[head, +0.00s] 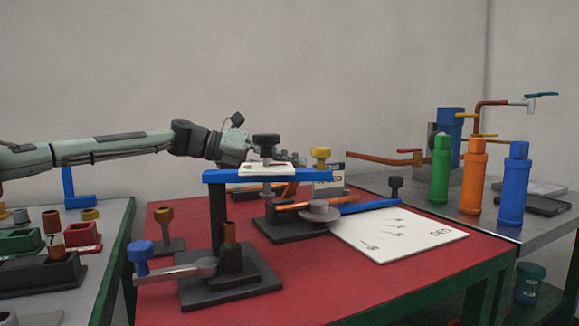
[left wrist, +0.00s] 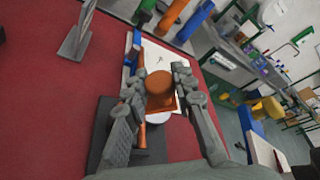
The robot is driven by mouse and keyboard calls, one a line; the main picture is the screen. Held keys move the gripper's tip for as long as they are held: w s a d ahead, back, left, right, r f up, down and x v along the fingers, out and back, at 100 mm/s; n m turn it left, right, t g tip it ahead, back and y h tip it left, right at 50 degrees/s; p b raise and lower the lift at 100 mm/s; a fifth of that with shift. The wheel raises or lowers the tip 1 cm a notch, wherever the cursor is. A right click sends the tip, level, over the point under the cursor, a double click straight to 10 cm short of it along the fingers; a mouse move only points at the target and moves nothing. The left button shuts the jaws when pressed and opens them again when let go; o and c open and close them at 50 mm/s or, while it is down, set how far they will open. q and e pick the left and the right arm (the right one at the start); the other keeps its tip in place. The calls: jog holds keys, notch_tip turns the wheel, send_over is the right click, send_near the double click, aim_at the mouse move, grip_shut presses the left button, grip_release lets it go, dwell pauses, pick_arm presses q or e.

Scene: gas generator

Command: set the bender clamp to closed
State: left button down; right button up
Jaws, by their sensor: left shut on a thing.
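The pipe bender stands on the red table, with a dark base (head: 276,226), a grey disc (head: 319,210), a copper pipe (head: 306,204) and a blue handle (head: 369,207) pointing right. A yellow-orange knob (head: 320,153) rises above it; it also shows in the left wrist view (left wrist: 159,90). My left gripper (head: 292,158) is at this knob, partly hidden behind the blue-barred stand. In the left wrist view its fingers (left wrist: 157,80) lie on both sides of the knob, shut on it. I cannot tell the clamp's position. My right gripper is in no view.
The stand with a blue bar (head: 216,177) and black knob rises in front of my left gripper. A white printed board (head: 427,242) lies right of the bender. Green, orange and blue bottles (head: 472,182) stand on the grey bench. The red table's front right is clear.

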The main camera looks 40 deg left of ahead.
pick_arm(q)
jog(key=c, duration=1.3)
grip_release()
jog(key=shift+o, duration=0.2)
notch_tip(320, 180, up, 10)
jog(key=shift+r, duration=0.1)
